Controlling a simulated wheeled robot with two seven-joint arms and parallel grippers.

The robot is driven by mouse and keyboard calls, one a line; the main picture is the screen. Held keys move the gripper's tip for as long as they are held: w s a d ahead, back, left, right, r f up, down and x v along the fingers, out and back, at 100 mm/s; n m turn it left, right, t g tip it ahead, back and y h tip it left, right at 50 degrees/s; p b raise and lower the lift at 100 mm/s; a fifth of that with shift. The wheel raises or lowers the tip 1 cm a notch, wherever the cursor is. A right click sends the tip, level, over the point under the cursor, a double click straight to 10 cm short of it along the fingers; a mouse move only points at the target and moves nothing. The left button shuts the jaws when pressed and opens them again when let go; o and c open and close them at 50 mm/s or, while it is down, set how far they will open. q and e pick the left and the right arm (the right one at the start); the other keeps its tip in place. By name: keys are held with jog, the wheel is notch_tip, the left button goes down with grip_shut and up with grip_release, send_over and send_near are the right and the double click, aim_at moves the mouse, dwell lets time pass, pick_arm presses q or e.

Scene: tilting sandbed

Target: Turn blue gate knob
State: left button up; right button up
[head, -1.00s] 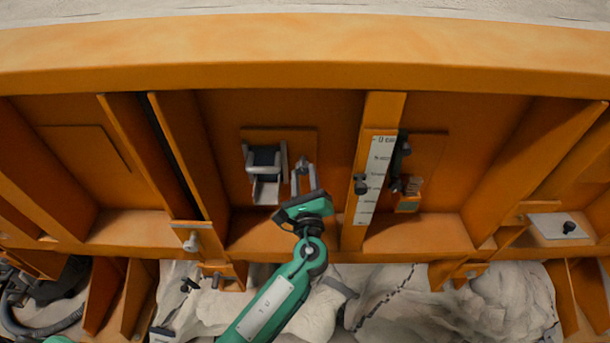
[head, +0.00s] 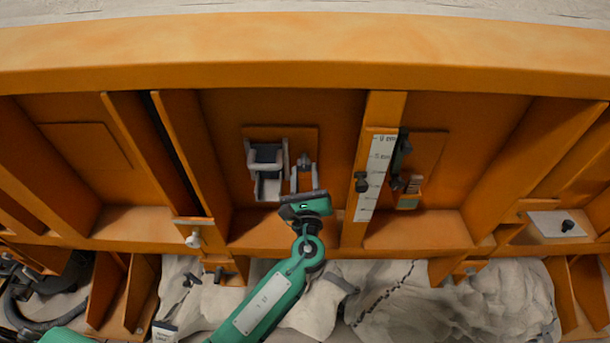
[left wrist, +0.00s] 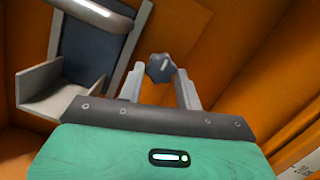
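The blue-grey gate knob (head: 304,160), a small lobed one, sits on the orange panel just right of the gate. It also shows in the left wrist view (left wrist: 160,68), between and beyond my fingertips. The gate (head: 266,170) is a blue-grey plate in a pale grey frame with a chute; part of it shows at upper left in the left wrist view (left wrist: 92,48). My left gripper (head: 304,168) is open, one finger on each side of the knob, with small gaps in the left wrist view (left wrist: 160,80). Whether the fingertips reach past the knob is unclear. My right gripper is not in view.
Orange ribs (head: 180,150) bound the bay at left. Pale sand lies below.

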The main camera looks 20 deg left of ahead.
pick_arm(q)
jog(key=o, duration=0.3)
jog(key=shift+o, duration=0.2)
jog(key=shift+s+f, duration=0.1)
jog(key=b+v, duration=0.5)
jog(key=v, duration=0.8)
jog(key=shift+s+d, duration=0.15)
jog(key=shift+s, duration=0.15)
